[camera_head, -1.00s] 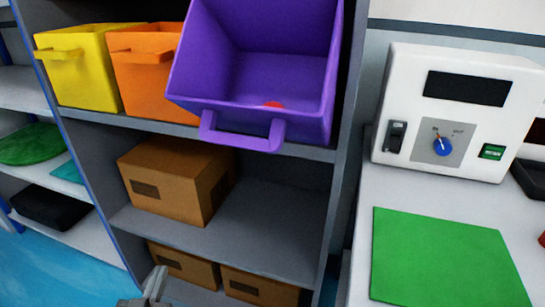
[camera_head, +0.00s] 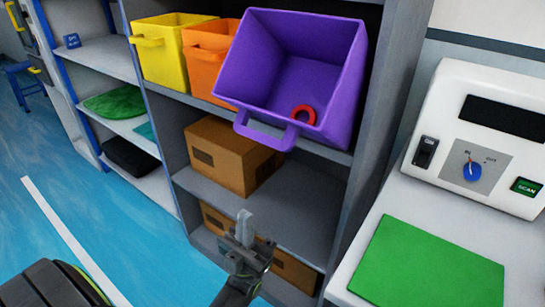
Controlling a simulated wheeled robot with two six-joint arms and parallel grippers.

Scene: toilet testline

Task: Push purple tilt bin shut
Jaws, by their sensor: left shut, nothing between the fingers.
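The purple tilt bin (camera_head: 336,117) is tipped forward out of the shelf unit, its open top facing me and its handle (camera_head: 266,136) at the front. A red ring (camera_head: 303,115) lies inside it. My left gripper (camera_head: 244,222) is shut and empty, below the bin and in front of the lower shelves. It is apart from the bin. My right gripper does not show.
A yellow bin (camera_head: 163,62) and an orange bin (camera_head: 207,58) stand left of the purple bin. At right, a white machine (camera_head: 453,120) and a green mat (camera_head: 432,265) are on a counter.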

